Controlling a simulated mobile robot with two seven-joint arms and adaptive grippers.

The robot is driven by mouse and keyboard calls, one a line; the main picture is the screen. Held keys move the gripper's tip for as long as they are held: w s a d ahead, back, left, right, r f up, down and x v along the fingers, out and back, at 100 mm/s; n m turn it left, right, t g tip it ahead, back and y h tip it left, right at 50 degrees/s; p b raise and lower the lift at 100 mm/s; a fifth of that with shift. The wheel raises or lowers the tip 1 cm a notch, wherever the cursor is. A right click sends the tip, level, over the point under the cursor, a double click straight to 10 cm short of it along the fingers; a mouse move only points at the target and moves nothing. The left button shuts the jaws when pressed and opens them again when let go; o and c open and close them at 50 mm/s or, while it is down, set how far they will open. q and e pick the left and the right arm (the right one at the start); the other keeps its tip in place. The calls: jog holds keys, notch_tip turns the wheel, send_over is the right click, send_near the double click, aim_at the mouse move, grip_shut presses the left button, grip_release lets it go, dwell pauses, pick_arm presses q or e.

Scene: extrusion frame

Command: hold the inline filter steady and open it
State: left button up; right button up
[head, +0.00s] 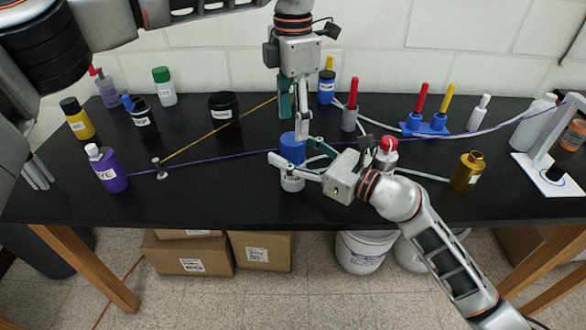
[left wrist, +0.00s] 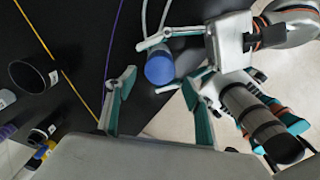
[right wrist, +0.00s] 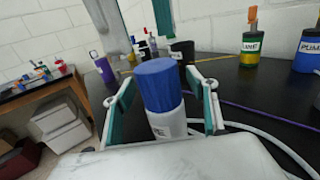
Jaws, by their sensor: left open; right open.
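The inline filter stands upright on the black table, with a blue cap (head: 292,148) over a white, labelled body (head: 292,184). My right gripper (head: 291,162) is open, with its fingers on either side of the filter. In the right wrist view the blue cap (right wrist: 159,85) and white body (right wrist: 167,125) stand between the teal fingers, and I cannot tell whether either touches. My left gripper (head: 295,120) is open and points down just above the cap. In the left wrist view the cap (left wrist: 160,68) lies beyond and between its fingertips.
A white hose (head: 420,174) runs behind the filter. Yellow and purple cords (head: 205,161) cross the table to a small post (head: 160,170). A black cup (head: 224,108), a purple bottle (head: 108,168), a red-capped bottle (head: 387,152) and a gold bottle (head: 467,171) stand around.

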aim_at(293, 138)
grip_shut()
pick_arm(q)
jog(key=shift+s+d+n, duration=0.1)
jog(key=shift+n, duration=0.8)
jog(key=n, duration=0.2)
jog(key=shift+f+n, duration=0.1)
jog(key=shift+n, duration=0.2)
jog(key=shift+f, duration=3.9)
jog(key=c, duration=1.1)
jog(key=shift+n, duration=1.8)
jog(key=shift+c, duration=0.2)
